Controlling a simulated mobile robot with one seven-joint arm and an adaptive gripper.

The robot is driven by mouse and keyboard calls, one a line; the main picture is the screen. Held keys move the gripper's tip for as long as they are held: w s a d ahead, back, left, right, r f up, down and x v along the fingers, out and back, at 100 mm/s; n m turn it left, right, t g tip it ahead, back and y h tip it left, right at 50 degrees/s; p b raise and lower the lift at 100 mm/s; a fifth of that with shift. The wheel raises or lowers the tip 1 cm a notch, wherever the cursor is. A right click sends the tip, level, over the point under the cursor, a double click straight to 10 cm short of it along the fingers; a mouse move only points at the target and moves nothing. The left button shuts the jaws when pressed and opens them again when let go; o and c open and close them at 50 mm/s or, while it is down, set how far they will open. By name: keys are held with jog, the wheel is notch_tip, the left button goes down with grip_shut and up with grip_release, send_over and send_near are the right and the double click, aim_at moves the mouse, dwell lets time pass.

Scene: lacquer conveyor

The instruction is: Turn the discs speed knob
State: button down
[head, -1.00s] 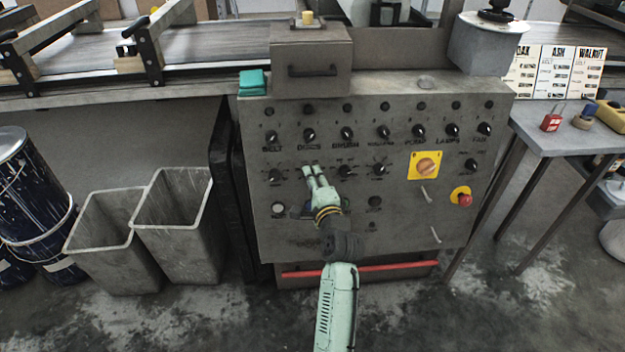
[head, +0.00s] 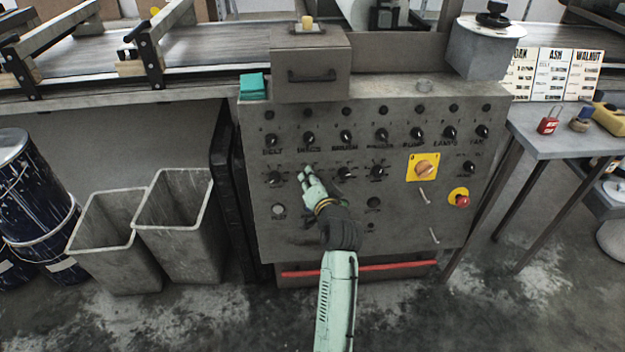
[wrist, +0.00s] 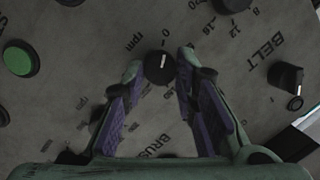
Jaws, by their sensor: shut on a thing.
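The grey control panel (head: 405,215) carries a row of black selector knobs with labels and a lower row of dial knobs. The discs speed knob (wrist: 160,68), black with a white pointer mark, sits between my fingertips in the wrist view. Its mark points near the 0 on the printed scale beside "rpm". My gripper (head: 306,171) is shut on this knob, below the DISCS label, and its fingers hide the knob in the head view. In the wrist view my gripper (wrist: 160,74) touches the knob from both sides.
The upper DISCS selector (head: 308,138) is just above my fingers. A neighbouring dial (head: 345,173) is close on the right. Grey bins (head: 172,215) stand left of the panel.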

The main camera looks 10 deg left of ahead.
jog(key=shift+n, duration=0.5)
jog(key=c, duration=1.3)
grip_release()
jog(key=v, duration=1.2)
